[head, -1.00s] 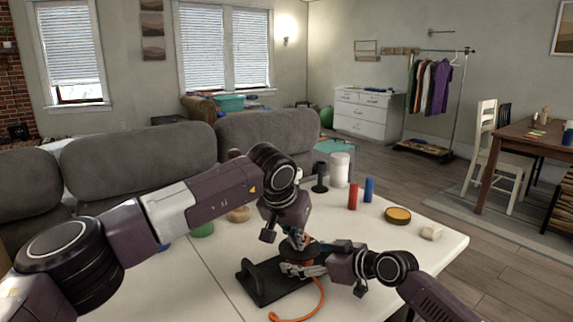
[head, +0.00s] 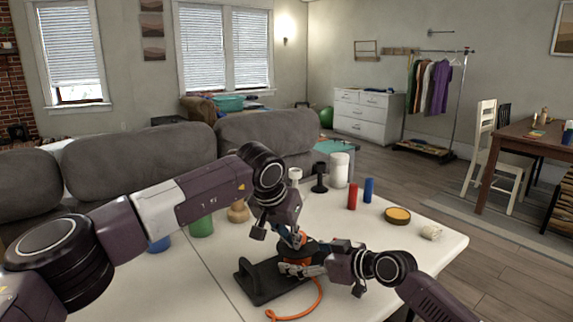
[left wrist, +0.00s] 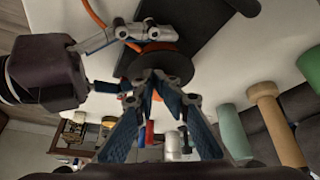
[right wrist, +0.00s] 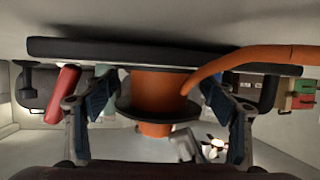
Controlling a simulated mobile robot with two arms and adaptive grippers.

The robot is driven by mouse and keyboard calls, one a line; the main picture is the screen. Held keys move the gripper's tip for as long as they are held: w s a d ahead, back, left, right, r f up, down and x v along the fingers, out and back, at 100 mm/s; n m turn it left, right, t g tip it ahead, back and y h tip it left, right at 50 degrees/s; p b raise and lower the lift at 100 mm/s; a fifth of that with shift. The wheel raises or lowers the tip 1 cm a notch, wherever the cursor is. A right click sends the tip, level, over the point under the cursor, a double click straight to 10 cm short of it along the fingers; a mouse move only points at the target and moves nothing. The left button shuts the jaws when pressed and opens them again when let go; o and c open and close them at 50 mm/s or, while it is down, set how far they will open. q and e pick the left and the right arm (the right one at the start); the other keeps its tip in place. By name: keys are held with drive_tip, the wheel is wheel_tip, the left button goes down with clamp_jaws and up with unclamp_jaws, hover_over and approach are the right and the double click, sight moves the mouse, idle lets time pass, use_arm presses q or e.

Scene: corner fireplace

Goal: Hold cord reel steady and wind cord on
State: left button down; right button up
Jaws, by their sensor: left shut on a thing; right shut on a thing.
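The cord reel has a flat black base with a handle (head: 268,281) lying on the white table, and an orange drum with a black flange (right wrist: 160,108) on it. The orange cord (head: 310,306) leaves the drum and curves over the table in front of the base. My left gripper (head: 294,240) comes down from above and is shut on the reel's top; its fingers (left wrist: 155,78) meet over the flange and hide the exact part held. My right gripper (head: 292,269) reaches in from the right, shut on the reel low down, with fingers (right wrist: 158,98) on both sides of the drum.
Behind the reel stand a green can (head: 201,226), a tan spool (head: 238,212), a black spool (head: 320,177), a white cylinder (head: 339,170), and red (head: 352,196) and blue (head: 368,190) cylinders. A round orange-topped tin (head: 397,215) is right.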

use_arm(q)
drive_tip(key=shift+w+a+f, duration=0.1)
drive_tip(key=shift+w+a, duration=0.1)
drive_tip(key=shift+a, duration=0.25)
drive_tip(key=shift+w+a+f, duration=0.1)
drive_tip(key=shift+w+a, duration=0.05)
drive_tip(key=shift+a, duration=0.3)
use_arm(e)
drive_tip(key=shift+s+a+f, duration=0.15)
drive_tip(key=shift+s+f, duration=0.1)
drive_tip(key=shift+f, duration=0.15)
use_arm(q)
drive_tip(key=shift+s+a+r, duration=0.1)
drive_tip(key=shift+s, duration=0.1)
use_arm(e)
drive_tip(key=shift+w, duration=0.1)
use_arm(q)
wheel_tip(320, 180, up, 6)
drive_tip(key=shift+s+d, duration=0.2)
drive_tip(key=shift+d, duration=0.05)
drive_tip(key=shift+r, duration=0.1)
use_arm(e)
drive_tip(key=shift+d, duration=0.2)
drive_tip(key=o, duration=1.7)
drive_tip(key=shift+w, duration=0.2)
use_arm(q)
drive_tip(key=shift+w, duration=0.15)
use_arm(e)
drive_tip(key=shift+r, duration=0.1)
